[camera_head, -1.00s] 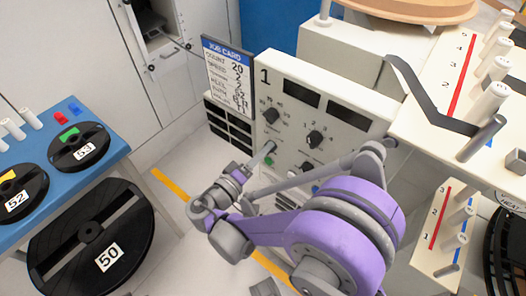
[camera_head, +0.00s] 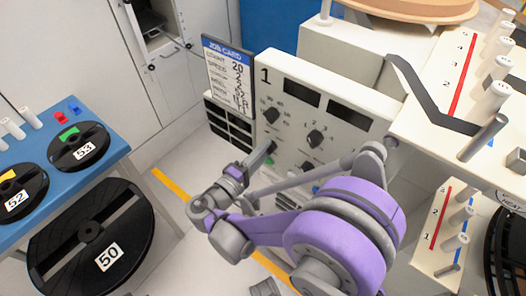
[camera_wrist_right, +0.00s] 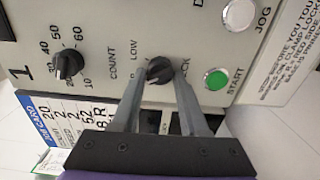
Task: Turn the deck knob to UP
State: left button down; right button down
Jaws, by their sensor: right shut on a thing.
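The deck knob (camera_wrist_right: 159,71) is a small black knob on the cream front panel (camera_head: 350,135) of station 1. In the right wrist view the word LOW stands beside it, and other lettering around it is partly covered by the fingers. My right gripper (camera_wrist_right: 161,76) has one finger on each side of this knob and is shut on it. In the head view the right gripper (camera_head: 267,149) reaches the lower left of the panel, and the knob itself is hidden there. Where the knob's pointer aims is hard to tell. My left gripper is not in view.
A green START button (camera_wrist_right: 216,78), a white JOG button (camera_wrist_right: 238,15) and the COUNT knob (camera_wrist_right: 68,64) are near the gripper. A job card (camera_head: 228,75) stands left of the panel. A blue table (camera_head: 75,110) with black reels stands at the left.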

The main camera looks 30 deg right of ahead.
jog(key=shift+c, duration=2.2)
grip_release()
jog(key=v, duration=1.1)
jog(key=shift+p, duration=0.3)
jog(key=shift+d, duration=0.1)
